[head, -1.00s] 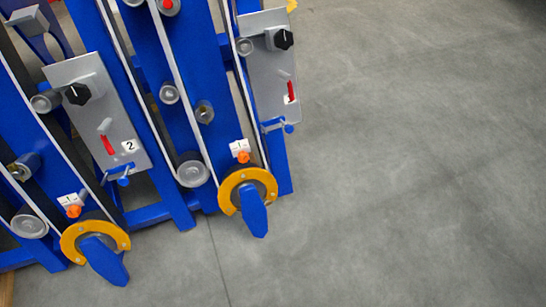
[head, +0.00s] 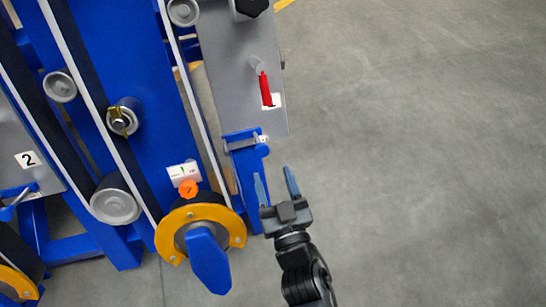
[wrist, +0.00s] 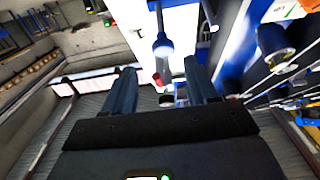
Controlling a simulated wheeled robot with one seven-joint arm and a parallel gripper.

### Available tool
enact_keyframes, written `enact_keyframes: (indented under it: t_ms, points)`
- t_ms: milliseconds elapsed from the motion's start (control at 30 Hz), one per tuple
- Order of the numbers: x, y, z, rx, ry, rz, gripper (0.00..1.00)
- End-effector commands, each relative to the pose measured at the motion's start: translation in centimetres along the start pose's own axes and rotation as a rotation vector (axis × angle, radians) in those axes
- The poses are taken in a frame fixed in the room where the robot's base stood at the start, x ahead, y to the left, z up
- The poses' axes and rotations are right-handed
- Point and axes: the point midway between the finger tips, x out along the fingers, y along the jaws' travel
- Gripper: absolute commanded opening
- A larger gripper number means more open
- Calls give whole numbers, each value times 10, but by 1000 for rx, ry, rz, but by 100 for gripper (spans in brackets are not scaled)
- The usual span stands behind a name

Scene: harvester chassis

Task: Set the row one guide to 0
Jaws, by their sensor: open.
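The row one unit at the front right of the machine has a white label (head: 183,171) marked 1. Below it are an orange knob (head: 188,188), a yellow ring (head: 200,216) and a blue tongue (head: 209,262). Above, a grey panel (head: 228,75) carries a red-handled lever (head: 265,89) and a black knob (head: 250,7). A blue bracket with a pin (head: 262,140) is at its lower edge. I cannot tell which part is the guide. My gripper (head: 275,178) is open and empty, below the bracket in the picture. Its fingers also show in the wrist view (wrist: 160,72).
The row two panel (head: 22,145) and its yellow ring (head: 15,283) are at the left. Grey rollers (head: 115,203) and belts run along the blue frame (head: 125,75). The grey floor (head: 420,150) to the right is clear.

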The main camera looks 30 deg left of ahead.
Motion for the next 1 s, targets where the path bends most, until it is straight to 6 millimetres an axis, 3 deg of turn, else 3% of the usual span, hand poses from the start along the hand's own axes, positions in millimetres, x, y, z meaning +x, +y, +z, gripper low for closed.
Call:
enact_keyframes:
  t_ms: [600,1000]
  points:
    - [78,-5,3,-1,2,-10,58]
    - [84,-4,1,-1,2,-9,56]
